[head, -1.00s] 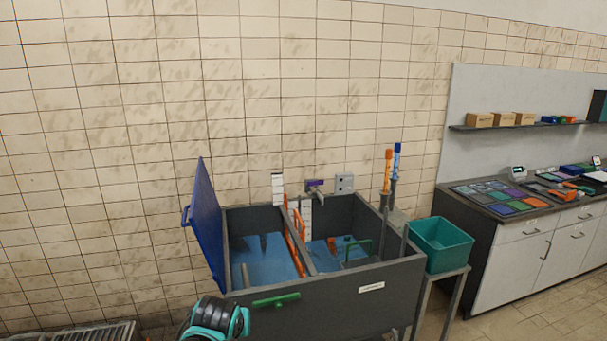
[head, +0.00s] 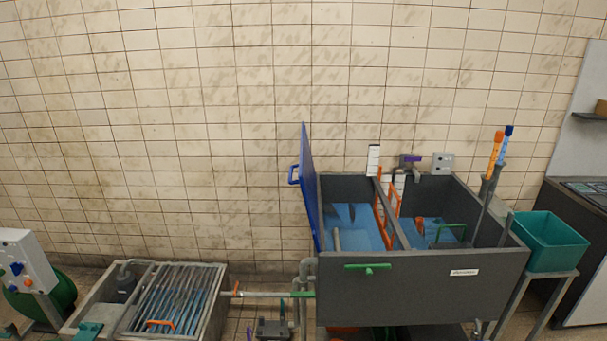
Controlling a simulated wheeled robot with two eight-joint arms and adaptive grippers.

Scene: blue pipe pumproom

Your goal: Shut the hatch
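The hatch is a blue panel (head: 308,190) with a blue loop handle (head: 294,174) on its left face. It stands open, nearly upright, along the left edge of the grey tank (head: 420,285). The tank's left compartment, with blue water (head: 360,232), is uncovered. A green handle (head: 368,267) sits on the tank's front wall. Neither of my grippers can be made out in the head view.
A floor basin with a grate (head: 175,295) lies left of the tank, joined by pipes. A control box (head: 25,265) stands at the far left. A teal bin (head: 548,243) on a stand is close to the tank's right. The tiled wall is behind.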

